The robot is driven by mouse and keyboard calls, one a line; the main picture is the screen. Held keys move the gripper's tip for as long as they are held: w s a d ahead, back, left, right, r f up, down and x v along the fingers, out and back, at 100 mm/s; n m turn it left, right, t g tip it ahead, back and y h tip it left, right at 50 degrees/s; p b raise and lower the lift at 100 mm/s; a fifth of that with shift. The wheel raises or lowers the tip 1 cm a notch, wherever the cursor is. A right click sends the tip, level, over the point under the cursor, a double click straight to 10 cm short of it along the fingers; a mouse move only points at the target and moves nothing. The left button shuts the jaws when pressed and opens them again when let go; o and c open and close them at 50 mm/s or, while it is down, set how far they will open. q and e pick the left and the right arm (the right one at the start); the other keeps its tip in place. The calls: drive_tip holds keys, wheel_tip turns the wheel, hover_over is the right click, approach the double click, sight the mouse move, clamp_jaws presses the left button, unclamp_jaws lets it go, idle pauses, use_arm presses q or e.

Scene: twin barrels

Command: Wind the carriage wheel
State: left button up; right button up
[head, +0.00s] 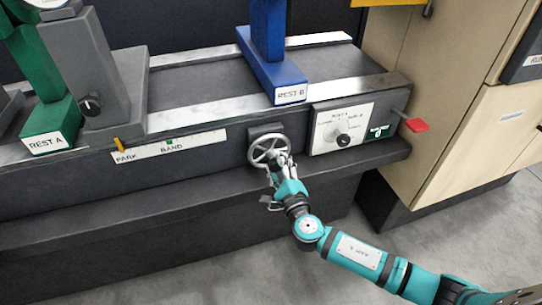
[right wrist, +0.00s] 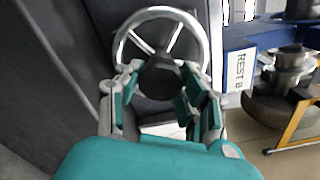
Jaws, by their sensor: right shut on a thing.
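The carriage wheel (head: 254,152) is a silver spoked handwheel on the front of the dark bench bed; it fills the upper middle of the right wrist view (right wrist: 204,42). A dark knob (right wrist: 160,76) stands out in front of its rim. My right gripper (head: 277,168) is at the wheel's lower right, and its fingers (right wrist: 158,92) are shut around the knob. The grey carriage (head: 85,55) stands on the rails at the left. Its orange pointer (head: 119,144) is by PARK on the white scale (head: 195,143), left of the green band mark. My left gripper is not in view.
Green REST A (head: 50,115) is left of the carriage, and blue REST B (head: 270,70) stands right of it on the rails. A dial panel (head: 330,120) and a red-ended lever (head: 416,125) are right of the wheel. A beige cabinet (head: 450,130) bounds the right.

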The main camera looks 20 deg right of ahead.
drive_tip(key=o, duration=1.2)
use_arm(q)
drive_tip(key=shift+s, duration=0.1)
use_arm(e)
drive_tip(key=shift+s, duration=0.25)
drive_tip(key=s+p, duration=0.2)
drive_tip(key=s, duration=0.3)
drive_tip(key=shift+s+d, duration=0.15)
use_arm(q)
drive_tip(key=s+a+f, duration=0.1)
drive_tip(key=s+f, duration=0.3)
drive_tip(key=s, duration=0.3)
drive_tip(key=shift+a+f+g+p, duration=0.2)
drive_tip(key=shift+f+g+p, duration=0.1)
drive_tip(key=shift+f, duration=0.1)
use_arm(e)
drive_tip(key=shift+s, duration=0.6)
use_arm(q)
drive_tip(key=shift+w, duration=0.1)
